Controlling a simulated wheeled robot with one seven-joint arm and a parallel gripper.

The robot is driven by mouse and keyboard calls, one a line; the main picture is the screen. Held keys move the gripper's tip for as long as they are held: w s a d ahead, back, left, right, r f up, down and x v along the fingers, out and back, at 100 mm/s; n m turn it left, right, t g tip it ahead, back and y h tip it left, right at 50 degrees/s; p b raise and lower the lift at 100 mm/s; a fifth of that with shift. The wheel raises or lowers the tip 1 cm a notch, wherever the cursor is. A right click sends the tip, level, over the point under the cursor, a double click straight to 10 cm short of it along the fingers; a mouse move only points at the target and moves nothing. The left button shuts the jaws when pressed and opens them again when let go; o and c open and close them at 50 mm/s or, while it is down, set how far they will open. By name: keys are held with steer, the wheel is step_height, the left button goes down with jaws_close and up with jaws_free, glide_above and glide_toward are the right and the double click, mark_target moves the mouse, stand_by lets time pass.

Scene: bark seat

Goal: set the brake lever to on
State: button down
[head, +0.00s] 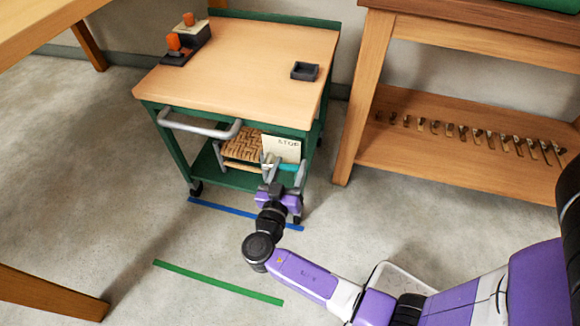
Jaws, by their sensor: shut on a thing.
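The brake lever (289,167) shows as a small teal bar low on the front right of a green-framed cart. My gripper (283,165) reaches up to it from the front, and its grey fingers are shut on the lever. The fingers hide much of the lever and its mount. A cream card (282,148) with "STOP" on it stands just behind and above the gripper.
The cart (250,65) has a wooden top with a small dark tray (305,71), orange-knobbed items (174,42) and a grey handle (200,129). A woven seat (243,147) is below. Blue (235,211) and green (218,282) strips mark open floor. A wooden bench (470,165) stands right.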

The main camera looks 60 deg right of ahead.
mark_target(278, 141)
steer(key=r+n, duration=0.1)
steer(key=n+p, duration=0.1)
steer(key=w+r+n+p, duration=0.1)
steer(key=n, duration=0.1)
steer(key=shift+a+r, duration=0.2)
steer(key=shift+r, duration=0.1)
steer(key=n, duration=0.1)
steer(key=w+r+n+p, duration=0.1)
steer(key=n+p, duration=0.1)
steer(key=shift+w+a+r+n, duration=0.15)
steer(key=shift+a+r+n, duration=0.15)
steer(key=shift+n, duration=0.1)
steer(key=n, duration=0.1)
steer(key=w+n+p, duration=0.1)
steer(key=r+n, duration=0.1)
steer(key=shift+w+a+n+p, duration=0.25)
steer(key=shift+w+n+p, duration=0.05)
steer(key=shift+w+p, duration=0.1)
steer(key=shift+w+a+r+n+p, duration=0.1)
steer(key=shift+w+a+n+p, duration=0.1)
steer(key=shift+w+n, duration=0.4)
steer(key=shift+w+a+r+n+p, duration=0.15)
steer(key=shift+w+n+p, duration=0.1)
steer(key=shift+n, duration=0.6)
steer(key=shift+w+a+f+n+p, duration=0.1)
steer(key=shift+w+a+n+p, duration=0.2)
steer(key=shift+n, duration=0.45)
steer(key=shift+w+d, duration=0.1)
steer(key=shift+d, duration=0.05)
